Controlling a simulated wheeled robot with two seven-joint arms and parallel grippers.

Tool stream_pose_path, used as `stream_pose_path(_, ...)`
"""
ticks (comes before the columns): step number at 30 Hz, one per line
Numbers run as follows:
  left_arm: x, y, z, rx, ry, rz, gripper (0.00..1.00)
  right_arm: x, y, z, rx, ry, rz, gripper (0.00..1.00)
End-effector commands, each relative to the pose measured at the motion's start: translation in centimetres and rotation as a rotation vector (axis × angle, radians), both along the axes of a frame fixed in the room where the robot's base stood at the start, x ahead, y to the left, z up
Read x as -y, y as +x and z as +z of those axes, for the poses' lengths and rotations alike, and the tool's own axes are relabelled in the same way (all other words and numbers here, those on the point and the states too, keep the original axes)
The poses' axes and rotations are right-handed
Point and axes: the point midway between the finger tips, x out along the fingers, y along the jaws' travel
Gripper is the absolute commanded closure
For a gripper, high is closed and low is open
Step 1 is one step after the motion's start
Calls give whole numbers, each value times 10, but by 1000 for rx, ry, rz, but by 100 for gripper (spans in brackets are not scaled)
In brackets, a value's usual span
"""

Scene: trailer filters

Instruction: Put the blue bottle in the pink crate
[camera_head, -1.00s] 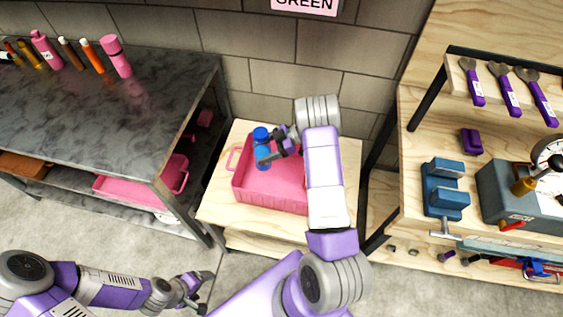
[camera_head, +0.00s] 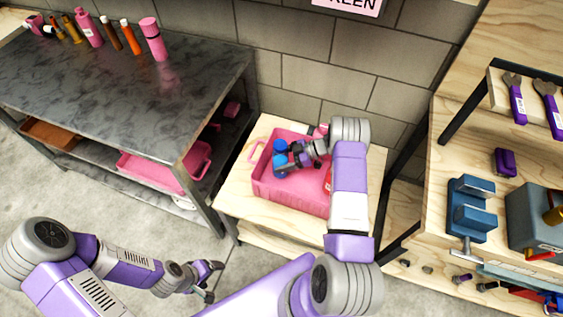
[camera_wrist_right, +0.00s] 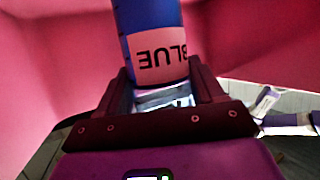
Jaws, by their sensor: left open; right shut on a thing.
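The blue bottle (camera_head: 281,157) is upright or nearly so, inside the walls of the pink crate (camera_head: 295,200) in the head view. My right gripper (camera_head: 287,161) is shut on the bottle. The right wrist view shows the bottle (camera_wrist_right: 152,35) with its "BLUE" label between the fingers (camera_wrist_right: 160,88) and pink crate walls around it. Whether the bottle touches the crate floor cannot be told. My left gripper (camera_head: 213,280) is open and empty, low over the floor at the left, away from the crate.
The crate stands on a light wooden table (camera_head: 235,190). To the left is a dark metal table (camera_head: 120,90) with several bottles in a row and another pink crate (camera_head: 165,172) below. To the right is a wooden workbench with a blue vise (camera_head: 470,208).

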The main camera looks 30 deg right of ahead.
Motion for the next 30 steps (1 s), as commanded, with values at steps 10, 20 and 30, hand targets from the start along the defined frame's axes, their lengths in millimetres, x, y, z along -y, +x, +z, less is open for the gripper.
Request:
stream_pose_path(10, 0, 0, -4, 0, 0, 0, 20, 0, 1, -5, 2, 1, 1, 75)
stream_pose_path(20, 0, 0, -4, 0, 0, 0, 20, 0, 0, -6, 1, 0, 0, 7)
stream_pose_path(30, 0, 0, 2, 0, 0, 0, 20, 8, -2, 2, 1, -2, -1, 7)
